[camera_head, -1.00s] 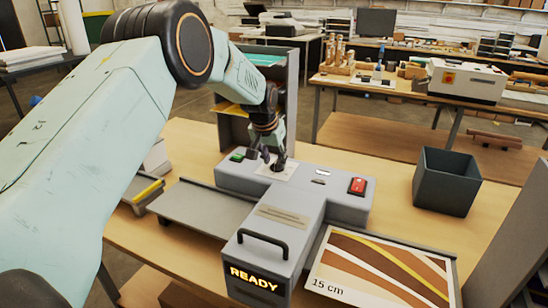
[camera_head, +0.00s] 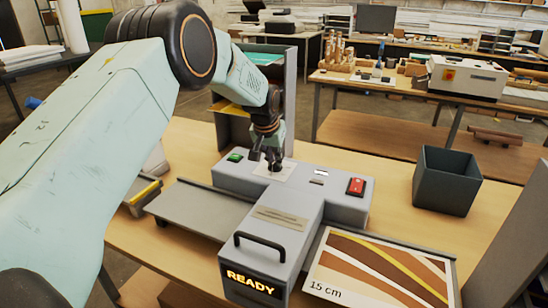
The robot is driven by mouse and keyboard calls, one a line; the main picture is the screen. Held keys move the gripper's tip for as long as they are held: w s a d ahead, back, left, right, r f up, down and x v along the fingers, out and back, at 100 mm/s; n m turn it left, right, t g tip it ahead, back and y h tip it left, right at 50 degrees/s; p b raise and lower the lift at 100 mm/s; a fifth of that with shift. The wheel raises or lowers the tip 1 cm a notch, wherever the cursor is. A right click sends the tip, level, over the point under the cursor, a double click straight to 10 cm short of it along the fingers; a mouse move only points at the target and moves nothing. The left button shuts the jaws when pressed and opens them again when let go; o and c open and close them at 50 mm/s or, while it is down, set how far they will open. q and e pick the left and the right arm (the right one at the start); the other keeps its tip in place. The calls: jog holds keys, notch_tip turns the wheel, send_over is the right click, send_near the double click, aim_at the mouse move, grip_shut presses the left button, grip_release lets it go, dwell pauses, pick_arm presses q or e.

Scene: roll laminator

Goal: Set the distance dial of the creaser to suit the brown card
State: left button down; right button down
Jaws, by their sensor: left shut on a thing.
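The grey creaser (camera_head: 325,208) stands on the wooden table, with a lit "READY" display (camera_head: 251,283) on its front. My left gripper (camera_head: 266,165) points down over the white dial plate (camera_head: 279,170) on the machine's top and is shut on the dial there. The gripper mostly hides the dial, so its setting cannot be read. The brown card (camera_head: 380,270), with brown, white and yellow stripes and "15 cm" printed on it, lies on the tray at the right front. My right gripper is not in view.
A green button (camera_head: 235,157) and a red switch (camera_head: 356,187) sit on the machine's top, near a small white window (camera_head: 322,173). A grey feed tray (camera_head: 200,208) extends left. A dark open bin (camera_head: 446,180) stands at the right. A tall grey rack stands behind.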

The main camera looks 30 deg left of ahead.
pick_arm(q)
jog(key=shift+d+r+n+y+p, duration=0.15)
jog(key=shift+n+y+p, duration=0.25)
jog(key=shift+n+p, duration=0.45)
jog(key=shift+w+n+y, duration=0.1)
jog(key=shift+n+y, duration=0.3)
jog(key=shift+n, duration=0.65)
jog(key=n, duration=0.1)
jog(key=n+g+y+b, duration=0.1)
jog(key=n, duration=0.1)
jog(key=shift+w+d+f+n, duration=0.1)
jog(key=shift+d+f+n, duration=0.1)
jog(key=shift+n, duration=0.1)
jog(key=shift+w+r+n+g+y+b, duration=0.1)
jog(key=shift+n+g+y+b, duration=0.3)
jog(key=shift+n, duration=0.55)
jog(key=shift+n+g+y+b, duration=0.1)
jog(key=shift+n+g+b, duration=0.1)
jog(key=shift+n+b, duration=0.55)
jog(key=shift+n, duration=0.3)
jog(key=c, duration=1.4)
grip_release()
jog(key=shift+d, duration=0.1)
